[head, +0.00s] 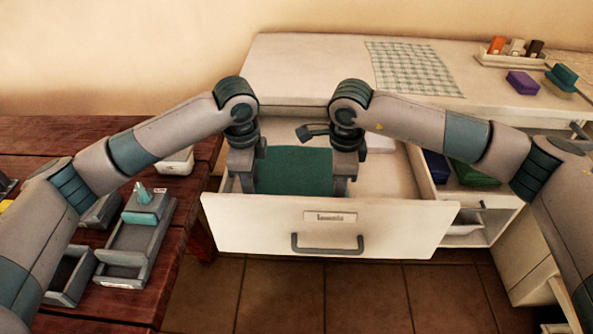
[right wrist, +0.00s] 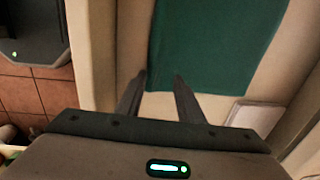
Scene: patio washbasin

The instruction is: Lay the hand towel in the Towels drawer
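The dark green hand towel (head: 293,171) lies flat inside the open white drawer (head: 280,225), in its left part. The label (head: 330,217) on the drawer front is too blurred to read surely. My left gripper (head: 245,188) is down in the drawer at the towel's left edge; its fingers are too small to tell whether they are parted. My right gripper (head: 345,187) is at the towel's right edge. In the right wrist view its two fingers (right wrist: 159,78) stand apart, next to a corner of the towel (right wrist: 212,45).
A checked cloth (head: 412,68) and a tray (head: 508,60) of bottles are on the white counter. Purple and green folded items (head: 472,173) lie on a shelf right of the drawer. A grey caddy (head: 135,240) stands on the red wooden table. The drawer's right part is mostly clear.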

